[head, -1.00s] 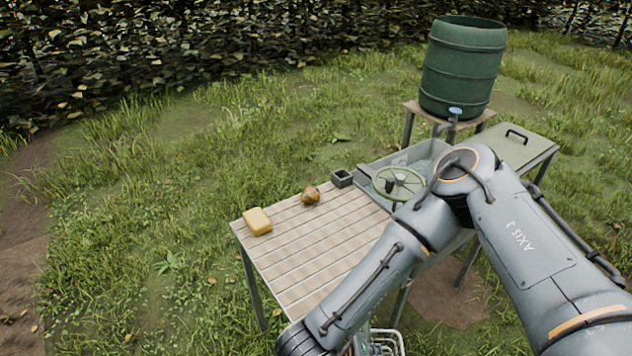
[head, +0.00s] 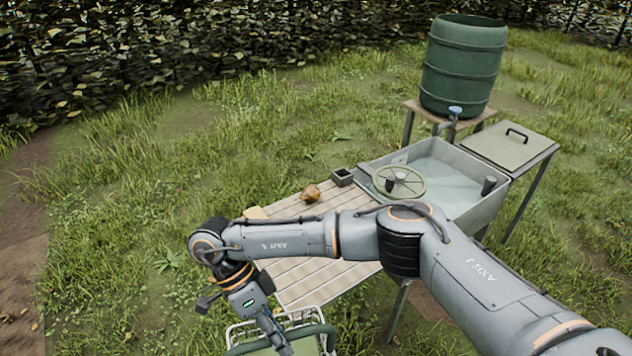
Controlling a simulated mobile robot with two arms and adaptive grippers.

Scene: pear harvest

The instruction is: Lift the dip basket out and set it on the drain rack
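My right arm comes in from the right and bends down at the left. Its gripper (head: 277,342) points down at the bottom edge, over a pale wire basket (head: 244,329) with a green rim, apparently the dip basket. The fingers look closed at the basket, but the grip itself is small and partly cut off. The basket hangs in front of the slatted table, apart from the basin. The slatted wooden top (head: 303,283), apparently the drain rack, is partly covered by my arm. The water basin (head: 497,209) stands at its right end. My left gripper is out of view.
A green spoked wheel (head: 413,185) sits over the basin's left side. A brown lump (head: 310,193) and a small dark box (head: 342,177) lie on the slats. A lidded side table (head: 528,155) and a green barrel (head: 462,70) stand behind. Grass surrounds everything.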

